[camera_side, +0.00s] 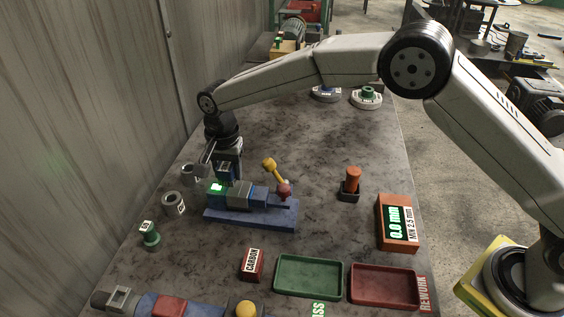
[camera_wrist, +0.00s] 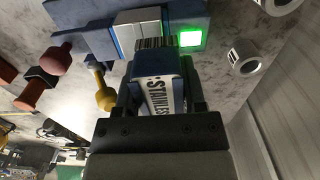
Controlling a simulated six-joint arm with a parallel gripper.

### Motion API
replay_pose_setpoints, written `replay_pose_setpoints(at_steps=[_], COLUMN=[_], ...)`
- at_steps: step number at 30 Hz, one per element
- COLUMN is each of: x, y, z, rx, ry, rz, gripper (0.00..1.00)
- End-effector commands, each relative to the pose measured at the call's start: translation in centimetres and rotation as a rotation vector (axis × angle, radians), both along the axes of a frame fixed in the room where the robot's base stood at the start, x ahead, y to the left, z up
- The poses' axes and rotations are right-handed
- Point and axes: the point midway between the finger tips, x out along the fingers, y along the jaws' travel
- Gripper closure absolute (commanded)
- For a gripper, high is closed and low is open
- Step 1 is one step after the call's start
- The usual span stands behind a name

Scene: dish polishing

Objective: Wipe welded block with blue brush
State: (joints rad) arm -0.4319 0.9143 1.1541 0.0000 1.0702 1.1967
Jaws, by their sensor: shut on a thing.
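The welded block (camera_side: 240,192) sits in a blue fixture (camera_side: 270,219) with a lit green square (camera_side: 217,187) at its left end. In the wrist view the grey block (camera_wrist: 136,30) lies across the top, with the green light (camera_wrist: 189,38) to its right. My gripper (camera_side: 227,170) is shut on the blue brush (camera_wrist: 156,70), which has a white label reading STAINLESS. The brush's dark bristles (camera_wrist: 155,43) face the block and overlap its edge in the wrist view. I cannot tell whether they touch it. The gripper largely hides the brush in the side view.
A yellow-knobbed lever (camera_side: 269,165) and a red knob (camera_side: 284,190) rise at the fixture's right. Metal rings (camera_side: 173,204) stand left. A red CARBON block (camera_side: 252,265), green tray (camera_side: 308,277), red tray (camera_side: 385,287) and orange gauge (camera_side: 397,224) stand in front and right.

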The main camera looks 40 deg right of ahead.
Motion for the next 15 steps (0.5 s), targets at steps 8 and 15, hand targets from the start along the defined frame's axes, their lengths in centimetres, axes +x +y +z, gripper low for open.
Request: replay_pose_setpoints(at_steps=[8, 15], x=[0.0, 0.0], y=[0.0, 0.0], z=[2.4, 4.5], rx=[-0.001, 0.0], ry=[0.001, 0.0], rz=[0.0, 0.0], gripper=[1.0, 1.0])
